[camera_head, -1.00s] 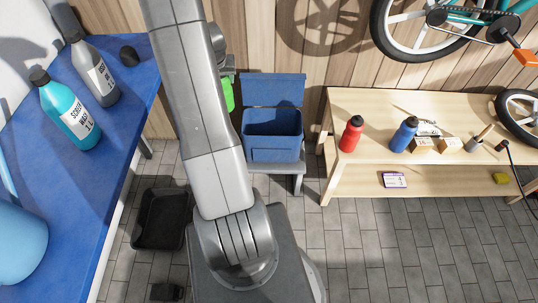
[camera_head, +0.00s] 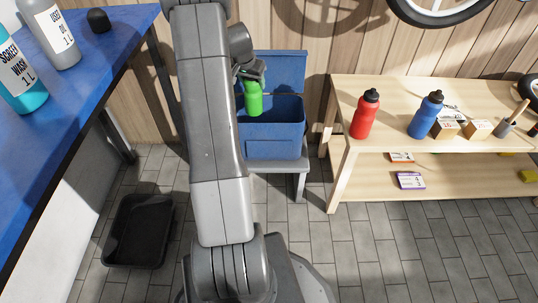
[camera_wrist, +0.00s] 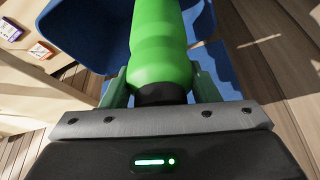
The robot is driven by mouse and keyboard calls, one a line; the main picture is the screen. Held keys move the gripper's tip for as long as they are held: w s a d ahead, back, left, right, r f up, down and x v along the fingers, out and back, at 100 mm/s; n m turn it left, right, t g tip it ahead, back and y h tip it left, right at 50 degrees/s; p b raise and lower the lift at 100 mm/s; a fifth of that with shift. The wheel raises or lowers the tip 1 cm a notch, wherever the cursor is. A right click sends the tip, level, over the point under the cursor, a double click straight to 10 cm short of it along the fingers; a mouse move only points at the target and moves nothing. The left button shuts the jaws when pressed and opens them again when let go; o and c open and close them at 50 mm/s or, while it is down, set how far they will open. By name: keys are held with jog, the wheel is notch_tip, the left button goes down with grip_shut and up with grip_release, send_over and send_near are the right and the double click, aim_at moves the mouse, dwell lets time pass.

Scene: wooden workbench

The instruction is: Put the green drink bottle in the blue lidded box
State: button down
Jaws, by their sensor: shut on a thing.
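The green drink bottle (camera_head: 253,98) hangs upright in my gripper (camera_head: 252,74), which is shut on its dark top end. In the head view the bottle overlaps the left part of the opening of the blue lidded box (camera_head: 272,142). The box's lid (camera_head: 281,68) stands open at the back. In the wrist view the bottle (camera_wrist: 160,45) fills the middle between my gripper's fingers (camera_wrist: 155,88), with the blue box (camera_wrist: 85,30) behind it. Whether the bottle's lower end is below the rim, I cannot tell.
The box stands on a grey stand (camera_head: 290,166). A wooden bench (camera_head: 395,97) at right carries a red bottle (camera_head: 366,115) and a blue bottle (camera_head: 426,116). A blue table (camera_head: 95,55) is at left, with a black tray (camera_head: 140,230) on the floor.

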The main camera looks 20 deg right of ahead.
aim_at(251, 110)
notch_tip(251, 110, down, 8)
jog(key=b, duration=0.3)
jog(key=shift+d+r, duration=0.15)
jog(key=shift+r, duration=0.05)
notch_tip(251, 110, down, 11)
jog(key=b, duration=0.3)
jog(key=shift+b, duration=0.4)
jog(key=shift+f+b, duration=0.15)
jog(key=shift+b, duration=0.15)
jog(key=c, duration=0.5)
grip_release()
jog(key=p+v, duration=0.4)
jog(key=v, duration=0.8)
